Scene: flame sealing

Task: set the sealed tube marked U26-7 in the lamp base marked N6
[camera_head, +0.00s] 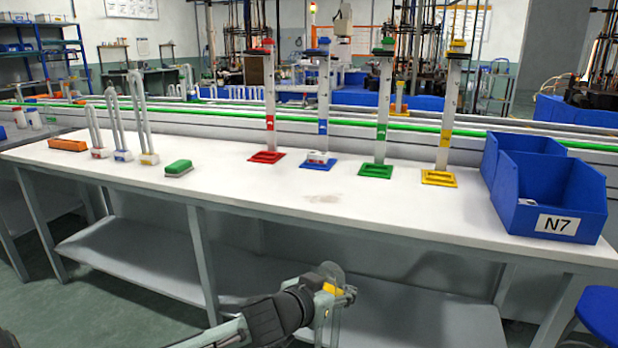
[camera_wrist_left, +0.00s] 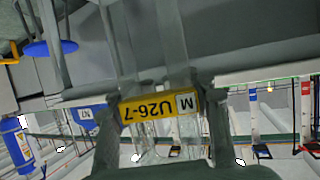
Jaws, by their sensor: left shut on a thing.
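My left gripper (camera_head: 338,292) is shut on a clear glass tube with a yellow label. The tube (camera_head: 332,274) is low in front of the table, its curved top upward. In the left wrist view its label (camera_wrist_left: 160,108) reads U26-7, with an M beside it, upside down. My left gripper's fingers (camera_wrist_left: 160,100) close on it there from both sides. I cannot read N6 on any. My right gripper is out of view.
Tall stands with red (camera_head: 266,157), blue (camera_head: 318,165), green (camera_head: 375,171) and yellow (camera_head: 439,178) feet stand along the table's back. A blue bin marked N7 (camera_head: 520,220) is at the right, another behind it. The white table's (camera_head: 270,205) front middle is clear.

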